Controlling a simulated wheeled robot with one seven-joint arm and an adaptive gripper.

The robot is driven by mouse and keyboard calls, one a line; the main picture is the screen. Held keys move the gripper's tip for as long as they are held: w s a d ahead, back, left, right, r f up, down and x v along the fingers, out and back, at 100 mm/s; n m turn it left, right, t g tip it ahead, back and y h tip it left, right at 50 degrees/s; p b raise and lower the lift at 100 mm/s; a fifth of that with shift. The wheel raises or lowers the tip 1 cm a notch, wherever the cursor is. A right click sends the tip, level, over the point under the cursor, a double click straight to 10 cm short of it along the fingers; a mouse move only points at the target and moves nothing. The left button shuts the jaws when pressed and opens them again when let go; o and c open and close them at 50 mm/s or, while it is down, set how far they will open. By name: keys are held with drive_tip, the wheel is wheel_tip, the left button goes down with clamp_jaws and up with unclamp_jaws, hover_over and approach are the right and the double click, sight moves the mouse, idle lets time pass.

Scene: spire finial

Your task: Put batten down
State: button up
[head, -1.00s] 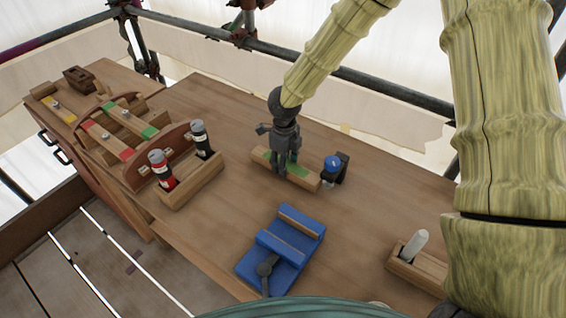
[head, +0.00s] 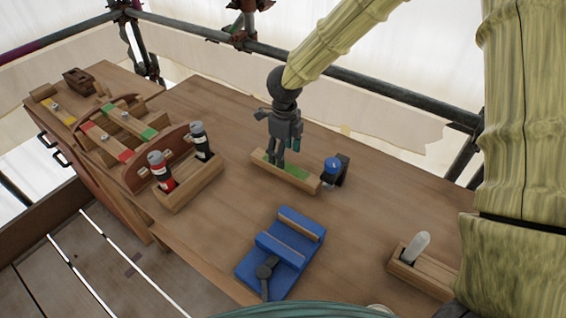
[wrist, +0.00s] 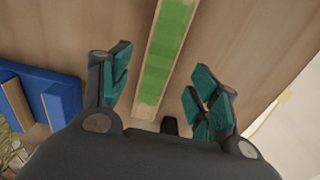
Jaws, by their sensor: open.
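The batten (head: 290,174), a wooden strip with a green stretch on its top, lies flat on the wooden bench. Its right end is close to a small dark stand with a blue cap (head: 332,164). My gripper (head: 289,158) is over the batten in the head view. In the wrist view the batten (wrist: 166,52) runs away between the two spread fingers of my gripper (wrist: 158,96), with nothing held.
A blue vise-like block (head: 280,252) stands at the bench front. A wooden rack (head: 190,186) holds a red and a black bottle. Other battens with coloured marks (head: 118,128) lie at the left. A holder with a white stick (head: 424,272) is at right. The bench middle (head: 235,215) is clear.

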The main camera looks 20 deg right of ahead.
wheel_tip(320, 180, up, 6)
drive_tip(key=shift+r, duration=0.2)
idle(0.5)
